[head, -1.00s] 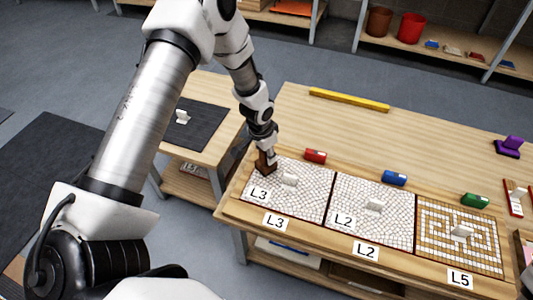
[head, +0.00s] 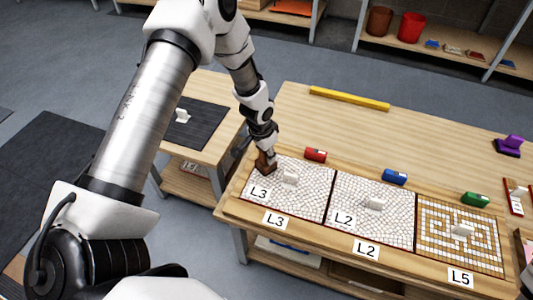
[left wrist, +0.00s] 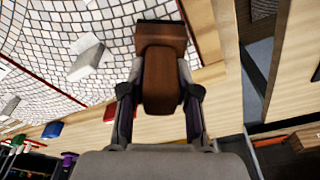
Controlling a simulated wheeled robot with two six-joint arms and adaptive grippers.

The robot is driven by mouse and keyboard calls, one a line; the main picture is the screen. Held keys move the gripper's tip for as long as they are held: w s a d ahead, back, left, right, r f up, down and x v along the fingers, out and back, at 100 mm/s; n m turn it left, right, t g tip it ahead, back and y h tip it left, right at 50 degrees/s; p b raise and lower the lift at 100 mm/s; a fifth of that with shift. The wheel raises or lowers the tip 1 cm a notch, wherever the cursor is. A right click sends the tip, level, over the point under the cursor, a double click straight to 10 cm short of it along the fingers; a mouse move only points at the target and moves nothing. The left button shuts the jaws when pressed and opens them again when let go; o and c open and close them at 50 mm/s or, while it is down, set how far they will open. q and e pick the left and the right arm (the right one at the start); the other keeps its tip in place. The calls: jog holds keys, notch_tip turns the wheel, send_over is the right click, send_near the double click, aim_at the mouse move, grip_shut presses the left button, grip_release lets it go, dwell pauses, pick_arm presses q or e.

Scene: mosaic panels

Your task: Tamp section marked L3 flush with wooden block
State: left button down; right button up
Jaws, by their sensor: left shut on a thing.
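The mosaic section marked L3 (head: 303,204) is a white-tiled panel at the left of the row on the table; it also shows in the left wrist view (left wrist: 105,25). My left gripper (head: 266,152) is shut on the brown wooden block (head: 265,167), over the panel's far left corner. In the left wrist view the block (left wrist: 162,80) sits between the fingers, its far end at the panel's edge. I cannot tell whether it touches the tiles. My right gripper is not in view.
Panels L2 (head: 373,215) and L5 (head: 460,234) lie to the right of L3. Red (head: 316,155), blue (head: 395,177) and green (head: 475,200) blocks lie behind the panels. A yellow bar (head: 349,99) lies at the back. The table between is clear.

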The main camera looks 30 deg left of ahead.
pick_arm(q)
jog(key=shift+r+p, duration=3.45)
jog(key=shift+r, duration=0.1)
jog(key=shift+f, duration=0.15)
jog(key=shift+f+b, duration=2.05)
jog(key=shift+f, duration=0.85)
jog(key=shift+f+b, duration=0.4)
jog(key=shift+f, duration=0.15)
notch_tip(320, 180, up, 7)
jog(key=p, duration=0.7)
jog(key=shift+r, duration=0.1)
jog(key=shift+f, duration=0.25)
jog(key=shift+f+b, duration=2.3)
jog(key=shift+f, duration=0.5)
